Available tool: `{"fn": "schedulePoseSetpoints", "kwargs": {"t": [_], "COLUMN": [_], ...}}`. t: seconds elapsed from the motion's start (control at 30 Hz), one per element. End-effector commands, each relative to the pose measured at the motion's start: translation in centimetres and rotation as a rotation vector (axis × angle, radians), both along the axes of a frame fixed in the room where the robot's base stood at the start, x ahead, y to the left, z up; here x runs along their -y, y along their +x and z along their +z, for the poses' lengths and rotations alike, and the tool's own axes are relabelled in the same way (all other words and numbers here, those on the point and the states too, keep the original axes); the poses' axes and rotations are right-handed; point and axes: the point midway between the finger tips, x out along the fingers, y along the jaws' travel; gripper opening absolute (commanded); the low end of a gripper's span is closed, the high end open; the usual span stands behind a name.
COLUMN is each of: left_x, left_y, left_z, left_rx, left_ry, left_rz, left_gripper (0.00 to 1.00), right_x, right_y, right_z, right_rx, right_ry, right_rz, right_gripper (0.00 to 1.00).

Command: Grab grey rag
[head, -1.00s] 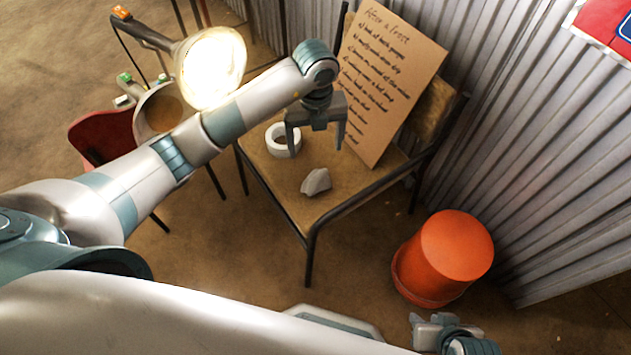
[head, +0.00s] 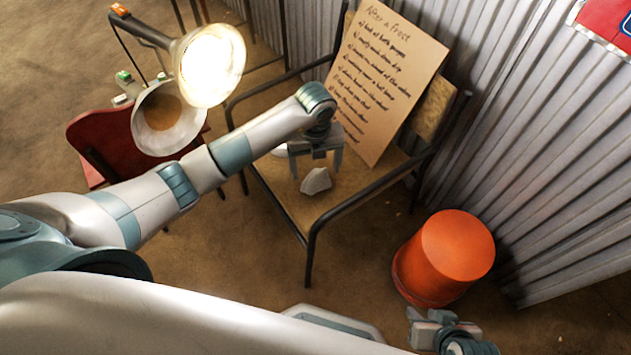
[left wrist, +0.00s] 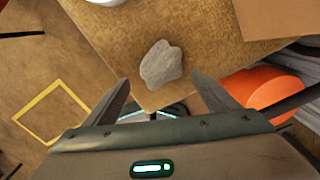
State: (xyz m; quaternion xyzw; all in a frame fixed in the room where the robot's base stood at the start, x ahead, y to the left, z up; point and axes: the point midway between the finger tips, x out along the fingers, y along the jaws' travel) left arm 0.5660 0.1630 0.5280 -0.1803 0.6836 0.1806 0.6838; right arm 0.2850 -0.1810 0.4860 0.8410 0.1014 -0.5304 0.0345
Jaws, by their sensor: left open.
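The grey rag (head: 316,181) lies crumpled on the seat of the chair (head: 290,203), near its front corner. It also shows in the left wrist view (left wrist: 161,64), just beyond and between my fingertips. My left gripper (head: 315,169) is open and empty, pointing down above the rag. In the left wrist view its two fingers (left wrist: 164,92) stand apart with the rag not between the pads. My right gripper (head: 428,322) is low at the bottom of the head view, away from the chair; its jaws are too unclear to tell.
A cardboard sign (head: 388,80) leans on the chair back. A white ring-shaped thing (head: 280,151) is partly hidden behind my left gripper. An orange bucket (head: 445,258) stands right of the chair by the corrugated wall (head: 540,150). Lit lamp (head: 210,66) and red chair (head: 112,140) are at left.

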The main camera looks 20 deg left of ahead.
Motion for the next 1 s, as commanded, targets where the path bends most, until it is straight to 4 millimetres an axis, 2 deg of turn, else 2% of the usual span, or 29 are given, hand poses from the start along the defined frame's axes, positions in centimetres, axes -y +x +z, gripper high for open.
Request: {"fn": "schedulePoseSetpoints", "kwargs": {"t": [0.13,0.63,1.0], "left_x": [0.1,0.1,0.2], "left_y": [-0.1,0.0,-0.1], "left_z": [-1.4,-2.1,-6.3], "left_rx": [-0.002,-0.001,-0.002], "left_ry": [-0.001,0.0,-0.001], "left_rz": [-0.001,0.0,0.001], "left_gripper": [0.8,0.8,0.8], "right_x": [-0.4,-0.3,-0.7], "right_y": [-0.2,-0.1,0.6], "right_z": [0.1,-0.1,-0.1], "right_rx": [0.008,0.009,0.041], "right_ry": [0.01,0.007,0.022], "right_rz": [0.004,0.004,0.006], "right_gripper": [0.31,0.31,0.31]}}
